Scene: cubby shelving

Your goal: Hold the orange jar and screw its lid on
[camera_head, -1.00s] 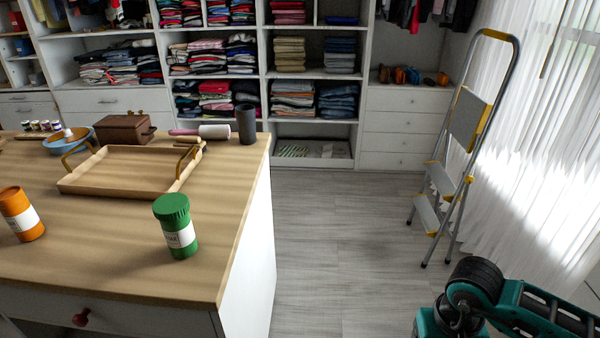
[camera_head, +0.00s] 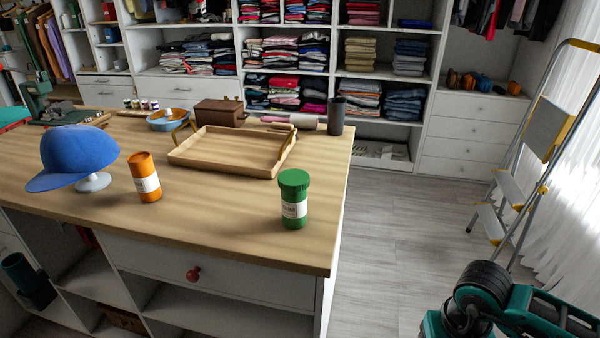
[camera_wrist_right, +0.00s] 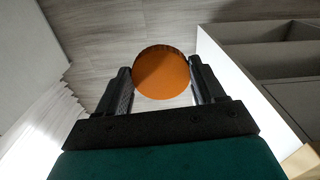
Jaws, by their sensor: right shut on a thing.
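The orange jar (camera_head: 146,184) with a white label stands upright on the wooden counter, left of centre in the head view. I cannot make out whether its top is open. My right gripper (camera_wrist_right: 162,84) is shut on a round orange lid (camera_wrist_right: 162,74), held between its two black fingers above the floor in the right wrist view. In the head view only part of my right arm shows at the lower right, away from the counter and the jar. My left gripper is not in view.
A green jar (camera_head: 294,208) stands near the counter's right end. A wooden tray (camera_head: 225,158) lies behind it. A blue cap (camera_head: 76,158) on a white stand is just left of the orange jar. The counter front between the jars is clear. A stepladder (camera_head: 540,140) stands right.

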